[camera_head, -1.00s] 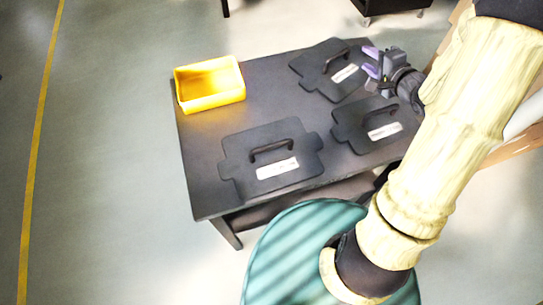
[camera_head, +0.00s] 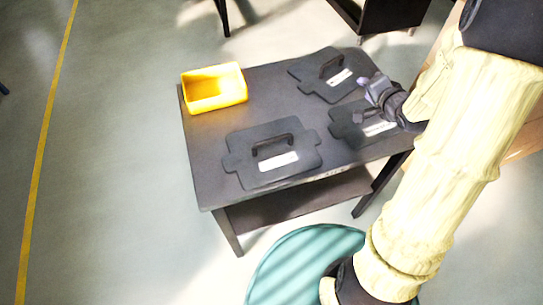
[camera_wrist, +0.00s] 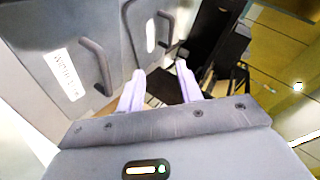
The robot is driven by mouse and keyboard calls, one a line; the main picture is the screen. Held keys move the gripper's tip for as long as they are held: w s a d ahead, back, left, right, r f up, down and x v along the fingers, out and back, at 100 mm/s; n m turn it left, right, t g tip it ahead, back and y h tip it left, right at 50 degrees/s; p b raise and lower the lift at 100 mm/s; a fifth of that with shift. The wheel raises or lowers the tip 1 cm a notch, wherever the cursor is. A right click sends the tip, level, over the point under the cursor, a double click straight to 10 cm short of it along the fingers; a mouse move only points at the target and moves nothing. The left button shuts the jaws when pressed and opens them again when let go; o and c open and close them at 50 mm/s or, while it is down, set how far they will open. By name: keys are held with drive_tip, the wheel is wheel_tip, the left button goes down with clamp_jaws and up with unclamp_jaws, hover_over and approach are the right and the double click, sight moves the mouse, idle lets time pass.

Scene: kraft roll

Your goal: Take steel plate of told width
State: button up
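Three dark steel plates, each with an arched handle and a white label, lie on a dark table (camera_head: 200,165). One is the front-left plate (camera_head: 240,165), one the back plate (camera_head: 310,75), one the right plate (camera_head: 345,125). My gripper (camera_head: 368,88) is above the right plate and partly hides it. In the wrist view my gripper (camera_wrist: 160,85) has its two lilac fingers apart with nothing between them. A plate with a handle (camera_wrist: 97,68) and a label (camera_wrist: 63,75) is left of the fingers, apart from them. The label's lettering looks like "WIDTH"; its number is unreadable.
A yellow open bin (camera_head: 215,88) stands at the table's back-left corner. A round teal object (camera_head: 290,265) is in front of the table. Dark furniture (camera_head: 385,15) stands behind it. Floor at the left is clear.

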drive_tip(key=s+a+f+n+g+h+b, duration=0.1)
drive_tip(key=s+a+f+n+g+b, duration=0.1)
drive_tip(key=s, duration=0.4)
drive_tip(key=s+a+f+n+g+h+b, duration=0.1)
drive_tip(key=s+a+f+n+g+b, duration=0.1)
drive_tip(key=s, duration=0.5)
drive_tip(key=s+a+f+n+g+b, duration=0.2)
drive_tip(key=s+f+n+g+b, duration=0.1)
drive_tip(key=s, duration=0.4)
wheel_tip(320, 180, down, 2)
drive_tip(key=shift+f+n+g+h, duration=0.15)
drive_tip(key=shift+n+g+h, duration=0.25)
drive_tip(key=shift+n+g, duration=0.6)
drive_tip(key=shift+w, duration=0.15)
